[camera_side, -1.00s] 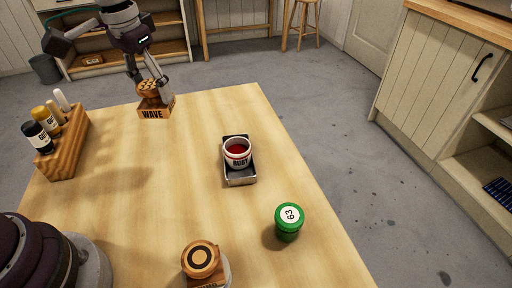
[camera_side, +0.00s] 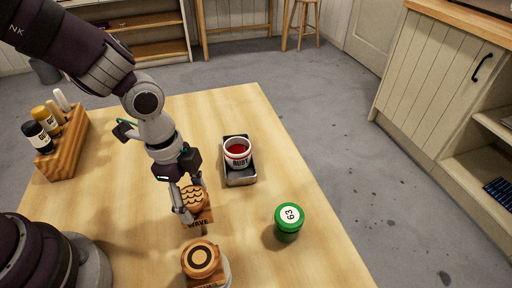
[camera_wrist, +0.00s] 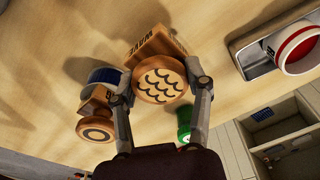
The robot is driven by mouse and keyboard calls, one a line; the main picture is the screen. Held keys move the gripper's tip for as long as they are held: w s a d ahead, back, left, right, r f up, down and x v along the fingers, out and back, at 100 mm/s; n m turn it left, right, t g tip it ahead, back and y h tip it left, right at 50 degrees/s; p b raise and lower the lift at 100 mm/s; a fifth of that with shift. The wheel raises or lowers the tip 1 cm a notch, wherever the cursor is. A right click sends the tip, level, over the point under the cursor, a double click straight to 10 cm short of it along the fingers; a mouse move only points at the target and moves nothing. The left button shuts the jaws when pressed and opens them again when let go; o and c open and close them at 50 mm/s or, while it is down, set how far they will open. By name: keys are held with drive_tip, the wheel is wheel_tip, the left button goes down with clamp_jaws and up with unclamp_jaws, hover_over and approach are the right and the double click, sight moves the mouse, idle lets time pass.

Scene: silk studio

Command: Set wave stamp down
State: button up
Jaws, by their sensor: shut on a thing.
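The wave stamp is a wooden block lettered WAVE with a round knob bearing dark wave lines. In the side view the wave stamp (camera_side: 194,199) is between the fingers of my gripper (camera_side: 187,202), left of the tray and behind the ring stamp. In the wrist view the wave stamp (camera_wrist: 160,79) has my gripper's fingertips (camera_wrist: 163,88) on both sides of its knob, and the fingers are shut on it. Its block is upright or nearly so. I cannot tell whether its underside touches the table.
A ring-marked stamp (camera_side: 201,259) stands close in front, with a pale round thing partly hidden beside it. A metal tray (camera_side: 241,180) holds a white RUBY cup (camera_side: 237,153) of red. A green 63 jar (camera_side: 289,223) stands right. A wooden bottle rack (camera_side: 66,148) stands left.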

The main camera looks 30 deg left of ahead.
sight(195, 208)
drive_tip(key=shift+f, duration=1.4)
drive_tip(key=shift+f, duration=0.15)
drive_tip(key=o, duration=1.2)
drive_tip(key=shift+c, duration=0.2)
drive_tip(key=r, duration=0.4)
drive_tip(key=a+r, duration=0.1)
drive_tip(key=r, duration=0.7)
drive_tip(key=shift+s+a, duration=0.2)
drive_tip(key=shift+a, duration=0.05)
drive_tip(key=s+a+r+n+t, duration=0.1)
drive_tip(key=a+r+n+t, duration=0.1)
drive_tip(key=a+r+n, duration=0.3)
drive_tip(key=shift+s+n+t, duration=0.15)
drive_tip(key=shift+n+t, duration=0.25)
drive_tip(key=shift+n, duration=0.5)
drive_tip(key=shift+o, duration=0.5)
drive_tip(key=s+a+r+n+t+y, duration=0.1)
drive_tip(key=s+a+r+n+t, duration=0.1)
drive_tip(key=a+n, duration=0.3)
drive_tip(key=s+n, duration=0.1)
drive_tip(key=n, duration=0.1)
drive_tip(key=shift+n, duration=0.4)
